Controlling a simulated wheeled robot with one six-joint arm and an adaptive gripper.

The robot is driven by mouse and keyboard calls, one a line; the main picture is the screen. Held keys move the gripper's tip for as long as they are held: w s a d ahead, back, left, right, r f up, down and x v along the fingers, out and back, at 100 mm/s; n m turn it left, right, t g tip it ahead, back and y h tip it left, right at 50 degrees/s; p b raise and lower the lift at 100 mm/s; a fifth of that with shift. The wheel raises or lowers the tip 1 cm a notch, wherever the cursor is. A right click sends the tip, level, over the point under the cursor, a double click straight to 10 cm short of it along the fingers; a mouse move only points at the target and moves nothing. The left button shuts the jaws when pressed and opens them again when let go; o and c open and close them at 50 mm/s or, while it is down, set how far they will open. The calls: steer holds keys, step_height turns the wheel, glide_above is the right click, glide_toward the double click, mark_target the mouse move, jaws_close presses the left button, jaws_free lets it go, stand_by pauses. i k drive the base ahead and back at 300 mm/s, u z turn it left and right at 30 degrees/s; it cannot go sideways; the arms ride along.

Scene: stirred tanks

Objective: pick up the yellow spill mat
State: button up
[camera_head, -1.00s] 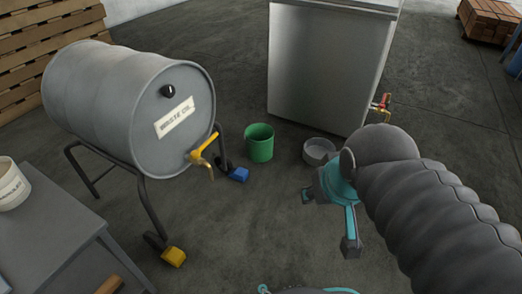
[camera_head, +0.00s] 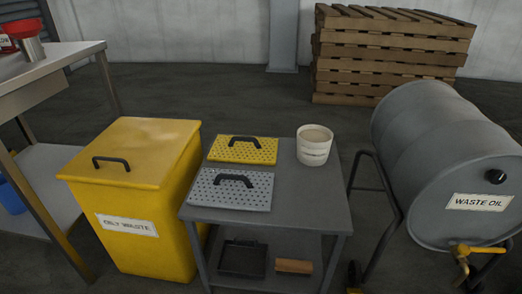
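The yellow spill mat (camera_head: 233,156) is a flat, perforated yellow slab with a black arched handle on top. It lies at the back left of the grey table's top, behind a grey perforated mat (camera_head: 212,194) with a similar black handle. My gripper is not in view now, so its distance from the mat cannot be seen.
The grey table (camera_head: 307,203) also bears a white bucket (camera_head: 314,146) right of the mats. A yellow oily waste bin (camera_head: 136,194) stands close at left, and a waste oil drum (camera_head: 432,153) at right. A steel bench (camera_head: 54,66) is far left. Pallets (camera_head: 388,55) are stacked behind.

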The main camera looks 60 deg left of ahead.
mark_target(236, 149)
steer(key=u, duration=1.8)
steer(key=k, duration=1.3)
steer(key=z, duration=0.5)
steer(key=i, duration=1.25)
steer(key=u, duration=1.1)
steer(key=i, duration=0.9)
steer(key=u, duration=1.2)
steer(key=i, duration=0.2)
steer(key=u, duration=0.25)
